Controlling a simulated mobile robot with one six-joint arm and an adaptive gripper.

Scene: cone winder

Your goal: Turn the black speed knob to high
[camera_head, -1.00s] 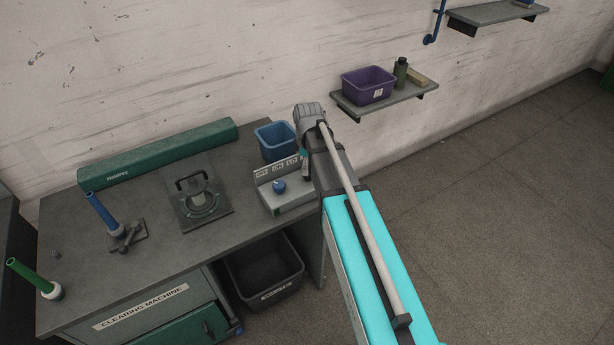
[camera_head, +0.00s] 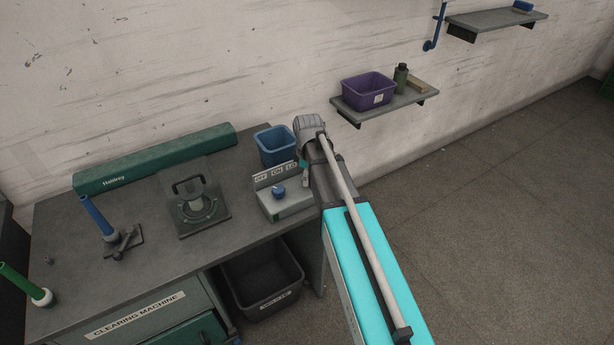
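A small grey control box (camera_head: 287,205) stands on the right end of the workbench, with a blue knob (camera_head: 279,192) on its sloped face. Its upright back plate (camera_head: 274,175) has labels that seem to read OFF, ON and LO; part of the plate's right side is behind my arm. I see no black knob; it may be hidden. My gripper (camera_head: 304,172) is mostly hidden behind my arm, just right of the box. Only a small dark and teal part shows, so its fingers cannot be made out. I cannot tell if it touches the box.
A blue bin (camera_head: 275,146) stands behind the box. A dark plate with a handle (camera_head: 190,187) lies to its left on the workbench (camera_head: 150,245). A black crate (camera_head: 262,302) is below. A wall shelf (camera_head: 390,108) holds a purple bin (camera_head: 368,88). Floor at right is clear.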

